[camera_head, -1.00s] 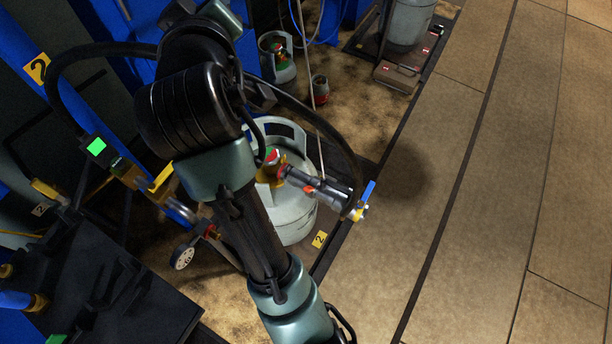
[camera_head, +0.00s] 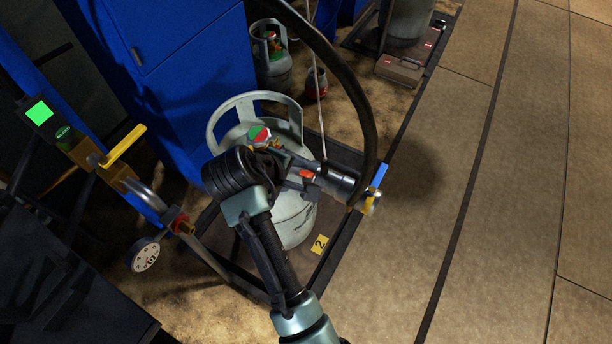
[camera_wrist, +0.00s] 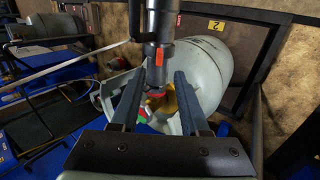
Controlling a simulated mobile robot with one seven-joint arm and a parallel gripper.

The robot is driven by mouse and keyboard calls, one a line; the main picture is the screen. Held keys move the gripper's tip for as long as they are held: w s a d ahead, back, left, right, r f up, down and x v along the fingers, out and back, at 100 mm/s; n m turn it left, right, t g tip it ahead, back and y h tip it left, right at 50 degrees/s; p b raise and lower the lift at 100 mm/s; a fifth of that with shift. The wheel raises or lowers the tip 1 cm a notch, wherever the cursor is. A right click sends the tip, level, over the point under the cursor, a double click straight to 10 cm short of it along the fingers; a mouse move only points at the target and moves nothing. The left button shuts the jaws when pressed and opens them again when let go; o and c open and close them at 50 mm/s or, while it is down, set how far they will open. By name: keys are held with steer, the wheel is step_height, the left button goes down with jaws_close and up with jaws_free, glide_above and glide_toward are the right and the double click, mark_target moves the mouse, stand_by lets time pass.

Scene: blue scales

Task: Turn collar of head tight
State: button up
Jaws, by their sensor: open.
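The filling head (camera_head: 338,178), dark and grey with an orange mark, is joined to a black hose and has a blue lever (camera_head: 379,176). It reaches to the valve of a pale grey gas cylinder (camera_head: 292,215), which has a green and red handwheel (camera_head: 259,134). In the wrist view the head (camera_wrist: 158,25) comes down from the top toward the brass valve (camera_wrist: 185,100). My gripper (camera_wrist: 158,78) is open, with one finger on each side of the head's lower end. Contact with the collar cannot be told. In the head view my wrist covers part of the valve.
The cylinder stands on a dark-framed scale platform with a yellow number 2 label (camera_head: 319,244). A dial gauge (camera_head: 145,254) and a yellow-handled valve (camera_head: 123,145) are at the left. A blue cabinet (camera_head: 185,75) stands behind. The tiled floor at the right is clear.

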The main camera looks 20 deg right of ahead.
mark_target(305, 175)
steer(key=b+x, duration=0.4)
steer(key=x, duration=0.6)
steer(key=shift+a, duration=0.1)
steer(key=shift+c, duration=0.2)
jaws_close()
steer(key=shift+s, duration=0.1)
stand_by(0.8)
